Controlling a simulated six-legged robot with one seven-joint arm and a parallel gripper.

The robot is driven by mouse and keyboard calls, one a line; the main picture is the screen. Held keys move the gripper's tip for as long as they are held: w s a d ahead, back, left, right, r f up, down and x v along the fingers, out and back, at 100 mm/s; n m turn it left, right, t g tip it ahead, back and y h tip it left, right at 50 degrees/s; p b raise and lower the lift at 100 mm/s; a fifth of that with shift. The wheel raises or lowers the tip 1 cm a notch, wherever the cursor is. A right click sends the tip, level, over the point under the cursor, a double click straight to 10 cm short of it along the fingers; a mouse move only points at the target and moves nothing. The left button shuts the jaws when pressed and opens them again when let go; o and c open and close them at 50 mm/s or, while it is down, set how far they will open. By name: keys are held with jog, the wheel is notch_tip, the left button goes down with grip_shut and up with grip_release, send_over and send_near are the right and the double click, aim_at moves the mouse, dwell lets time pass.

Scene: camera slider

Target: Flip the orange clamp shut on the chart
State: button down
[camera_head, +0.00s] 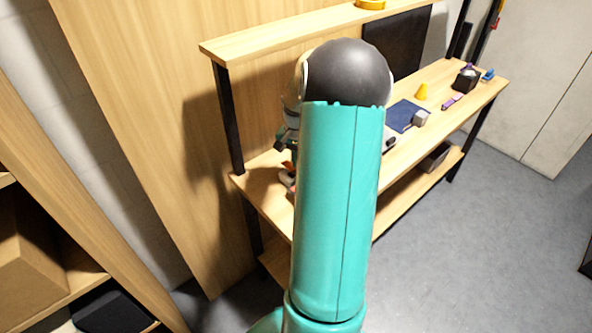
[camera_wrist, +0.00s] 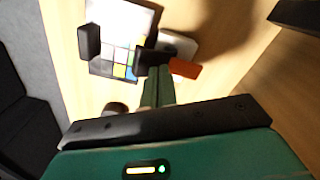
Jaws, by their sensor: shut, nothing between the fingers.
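The chart (camera_wrist: 122,18), a pale sheet with a grid of coloured squares, lies at the upper left in the wrist view. The orange clamp part (camera_wrist: 186,68) sticks out to the right of a black block (camera_wrist: 149,58) at the chart's lower right edge. My gripper (camera_wrist: 158,72) is shut and empty. Its green fingertips appear just below the black block, left of the orange part; whether they touch it I cannot tell. In the head view my arm hides most of the chart area and the gripper.
The wooden bench (camera_head: 262,183) has an upper shelf (camera_head: 270,32) above it. A second black block (camera_wrist: 89,41) sits at the chart's left edge.

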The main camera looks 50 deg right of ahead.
jog(key=shift+f, duration=0.55)
notch_tip(320, 180, up, 7)
dwell(1.1)
jog(key=shift+w, duration=0.1)
dwell(0.6)
